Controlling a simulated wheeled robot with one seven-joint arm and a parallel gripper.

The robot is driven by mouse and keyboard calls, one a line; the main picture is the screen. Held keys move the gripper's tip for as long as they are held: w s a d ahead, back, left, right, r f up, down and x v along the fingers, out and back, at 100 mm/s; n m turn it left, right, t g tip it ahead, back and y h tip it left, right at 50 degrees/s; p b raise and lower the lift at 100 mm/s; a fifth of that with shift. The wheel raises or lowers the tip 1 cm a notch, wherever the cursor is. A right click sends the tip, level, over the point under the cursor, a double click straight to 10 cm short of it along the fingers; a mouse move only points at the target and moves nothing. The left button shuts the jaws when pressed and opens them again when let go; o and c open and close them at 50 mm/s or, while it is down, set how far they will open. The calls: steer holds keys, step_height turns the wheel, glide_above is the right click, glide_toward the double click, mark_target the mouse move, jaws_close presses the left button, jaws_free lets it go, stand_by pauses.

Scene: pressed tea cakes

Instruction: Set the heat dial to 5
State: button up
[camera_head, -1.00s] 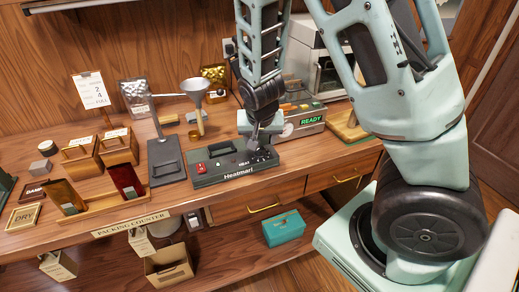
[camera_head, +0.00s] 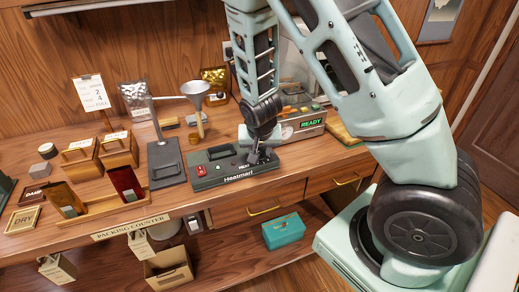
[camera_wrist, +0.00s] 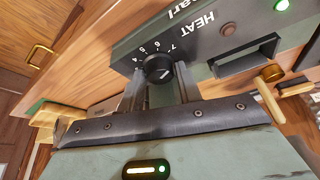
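The black heat dial (camera_wrist: 158,68) sits on the front panel of the grey-green Heatmarl sealer (camera_head: 208,184) on the counter. In the wrist view the numbers 4 to 7 show around the dial's far side. A pale pointer mark shows on the knob, but I cannot tell which number it is set to. My gripper (camera_wrist: 161,84) has one finger on each side of the dial; whether they press on it I cannot tell. In the head view my gripper (camera_head: 260,156) is down at the sealer's right end and hides the dial.
A red switch (camera_head: 201,170) is on the sealer's left part. A grey stand (camera_head: 166,163) with a funnel (camera_head: 195,90) stands left of it. A device showing READY (camera_head: 311,124) stands behind right. A teal box (camera_head: 284,230) lies below the counter.

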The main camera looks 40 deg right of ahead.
steer(key=shift+n, duration=0.4)
steer(key=shift+d+n+y+b, duration=0.15)
steer(key=shift+n+y+b, duration=0.5)
steer(key=shift+n, duration=0.35)
steer(key=n, duration=0.1)
steer(key=n+y, duration=0.1)
steer(key=n, duration=0.1)
steer(key=shift+s+d+r+n+t+p, duration=0.1)
steer(key=shift+r+n+t+p, duration=0.05)
steer(key=shift+n+t+p, duration=0.2)
steer(key=n+y+p, duration=0.2)
steer(key=n+p, duration=0.2)
steer(key=shift+r, duration=0.1)
steer(key=n+p, duration=0.2)
steer(key=shift+d+y+p, duration=0.1)
steer(key=shift+y+p, duration=0.2)
steer(key=shift+y, duration=0.05)
steer(key=shift+n+p, duration=0.5)
steer(key=shift+n, duration=0.15)
steer(key=shift+f+g, duration=0.25)
steer(key=shift+g, duration=0.2)
